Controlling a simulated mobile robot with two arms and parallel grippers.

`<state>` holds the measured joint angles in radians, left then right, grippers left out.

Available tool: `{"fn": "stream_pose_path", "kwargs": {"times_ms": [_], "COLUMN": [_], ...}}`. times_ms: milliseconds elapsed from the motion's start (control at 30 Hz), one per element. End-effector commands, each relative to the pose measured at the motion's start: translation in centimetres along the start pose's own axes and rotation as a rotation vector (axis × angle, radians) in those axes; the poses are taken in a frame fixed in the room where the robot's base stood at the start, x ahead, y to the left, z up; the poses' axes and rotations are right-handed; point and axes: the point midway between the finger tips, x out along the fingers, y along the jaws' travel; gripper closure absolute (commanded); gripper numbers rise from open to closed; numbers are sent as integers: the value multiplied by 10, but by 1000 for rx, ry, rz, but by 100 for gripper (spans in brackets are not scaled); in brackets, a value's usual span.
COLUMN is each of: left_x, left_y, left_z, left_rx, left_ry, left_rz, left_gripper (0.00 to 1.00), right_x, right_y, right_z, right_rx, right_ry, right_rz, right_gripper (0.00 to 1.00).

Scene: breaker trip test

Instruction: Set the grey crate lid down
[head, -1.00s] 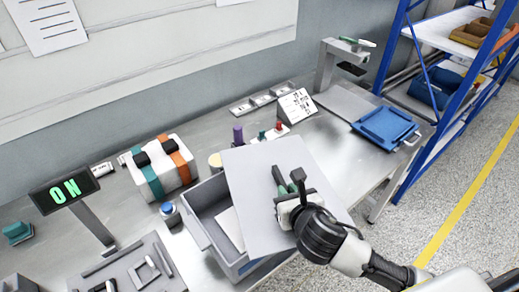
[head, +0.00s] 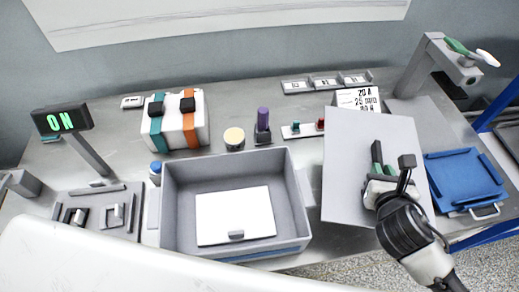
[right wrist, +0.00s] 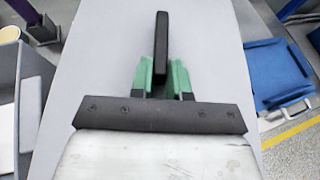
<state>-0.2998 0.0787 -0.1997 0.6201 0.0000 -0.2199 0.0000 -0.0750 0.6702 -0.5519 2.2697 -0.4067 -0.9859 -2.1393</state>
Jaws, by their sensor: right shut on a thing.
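The grey crate lid (head: 348,165) is a flat pale grey panel to the right of the open crate in the head view. My right gripper (head: 380,172) is shut on its black handle. In the right wrist view, the green fingertips of my right gripper (right wrist: 161,78) close on both sides of the handle (right wrist: 161,45), and the lid (right wrist: 95,60) fills the middle. I cannot tell whether the lid touches the table. The grey crate (head: 172,207) stands uncovered at the table's front, with a white panel (head: 235,214) inside. My left gripper is out of view.
A blue tray (head: 464,178) lies right of the lid. A white, orange and teal box (head: 177,128) and an ON display (head: 62,118) are left.

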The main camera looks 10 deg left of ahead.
Motion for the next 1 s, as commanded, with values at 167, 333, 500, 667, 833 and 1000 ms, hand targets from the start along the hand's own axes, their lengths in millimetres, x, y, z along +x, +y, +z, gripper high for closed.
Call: {"fn": "stream_pose_path", "kwargs": {"times_ms": [167,333,500,667,833,1000], "left_x": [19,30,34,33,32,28], "left_y": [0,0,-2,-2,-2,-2], "left_z": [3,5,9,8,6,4], "left_rx": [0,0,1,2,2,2], "left_ry": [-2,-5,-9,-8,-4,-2], "left_rz": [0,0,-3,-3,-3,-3], "left_gripper": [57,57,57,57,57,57], "right_x": [-30,-59,-74,-75,-65,-32], "right_y": [-30,-34,-30,-29,-29,-23], "right_z": [-35,-50,-54,-52,-53,-56], "right_rx": [-54,-99,-116,-115,-112,-111], "right_ry": [-5,0,9,8,5,3], "right_rz": [83,213,292,301,296,294], "right_gripper": [100,100,100,100,100,100]}}
